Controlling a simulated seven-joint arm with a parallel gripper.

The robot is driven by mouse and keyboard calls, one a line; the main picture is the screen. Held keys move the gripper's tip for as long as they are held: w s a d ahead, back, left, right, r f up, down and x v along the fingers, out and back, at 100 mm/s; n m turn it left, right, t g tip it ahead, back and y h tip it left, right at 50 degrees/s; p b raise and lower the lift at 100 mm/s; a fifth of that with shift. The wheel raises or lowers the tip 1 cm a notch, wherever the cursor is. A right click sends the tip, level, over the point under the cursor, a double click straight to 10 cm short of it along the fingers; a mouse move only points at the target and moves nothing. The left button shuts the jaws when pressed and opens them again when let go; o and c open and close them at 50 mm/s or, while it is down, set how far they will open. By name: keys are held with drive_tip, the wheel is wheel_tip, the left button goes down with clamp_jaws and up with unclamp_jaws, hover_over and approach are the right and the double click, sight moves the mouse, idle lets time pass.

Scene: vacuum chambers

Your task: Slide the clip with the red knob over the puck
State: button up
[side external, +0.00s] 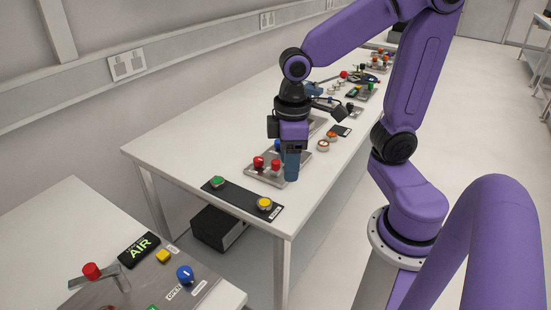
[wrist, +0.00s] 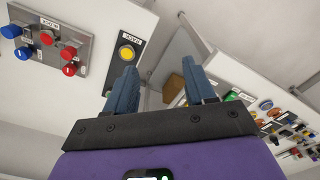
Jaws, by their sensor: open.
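A red knob (side external: 91,270) stands on a flat metal bar on the near-left panel in the side external view; I cannot tell for sure that this is the clip. I cannot pick out the puck with certainty. My gripper (side external: 291,175) is away from that bar, over the long table beside a metal plate with red and blue knobs. In the wrist view my gripper (wrist: 161,82) shows two blue fingers spread apart with nothing between them.
The knob plate (wrist: 72,42) and a yellow button (wrist: 127,53) lie left in the wrist view. A green button (side external: 217,182) is on the table's near end. The near-left panel also has an AIR display (side external: 139,249) and a blue knob (side external: 185,274). A gap separates the two tables.

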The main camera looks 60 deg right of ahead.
drive_tip(key=w+d+r+m, duration=0.1)
drive_tip(key=w+d+m, duration=0.5)
drive_tip(key=w+d, duration=0.3)
drive_tip(key=m, duration=0.4)
approach(275, 161)
wheel_tip(275, 161, down, 9)
drive_tip(key=shift+a+r, duration=0.15)
